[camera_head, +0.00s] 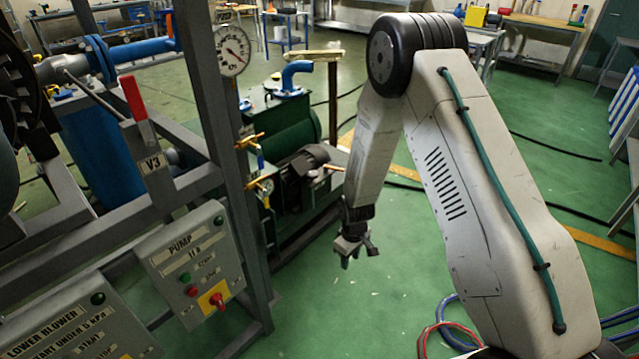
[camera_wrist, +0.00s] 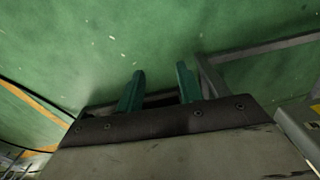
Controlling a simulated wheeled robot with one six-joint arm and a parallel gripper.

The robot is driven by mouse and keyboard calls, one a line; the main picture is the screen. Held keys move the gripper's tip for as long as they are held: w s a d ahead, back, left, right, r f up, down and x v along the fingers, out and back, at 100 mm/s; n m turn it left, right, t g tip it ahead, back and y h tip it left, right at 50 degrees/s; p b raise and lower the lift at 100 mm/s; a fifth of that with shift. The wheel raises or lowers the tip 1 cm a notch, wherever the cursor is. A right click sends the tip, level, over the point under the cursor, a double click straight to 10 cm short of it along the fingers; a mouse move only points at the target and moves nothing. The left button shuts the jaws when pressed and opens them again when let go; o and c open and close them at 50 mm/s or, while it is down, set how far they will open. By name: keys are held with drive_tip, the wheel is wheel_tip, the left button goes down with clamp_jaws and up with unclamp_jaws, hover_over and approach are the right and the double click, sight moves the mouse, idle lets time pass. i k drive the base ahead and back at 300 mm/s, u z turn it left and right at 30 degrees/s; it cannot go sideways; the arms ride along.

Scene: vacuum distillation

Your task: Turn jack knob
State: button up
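I cannot make out a jack or its knob in either view. My gripper (camera_head: 352,254) hangs over the green floor, to the right of the metal frame and its control boxes, and touches nothing that I can see. In the wrist view its two green fingers (camera_wrist: 159,88) stand apart, with only floor between and beyond them. It is open and empty.
A grey frame post (camera_head: 207,120) carries a gauge (camera_head: 232,50). The pump box (camera_head: 190,262) has a red-and-yellow switch (camera_head: 217,301). Near it are a red-handled V3 lever (camera_head: 133,98) and a green pump (camera_head: 294,138). Floor around my gripper is clear.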

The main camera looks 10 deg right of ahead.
sight(312, 174)
drive_tip(key=z, duration=0.45)
drive_tip(key=i, duration=0.5)
drive_tip(key=z, duration=0.55)
drive_tip(key=i, duration=1.25)
drive_tip(key=u, duration=1.05)
drive_tip(key=i, duration=0.45)
drive_tip(key=u, duration=0.55)
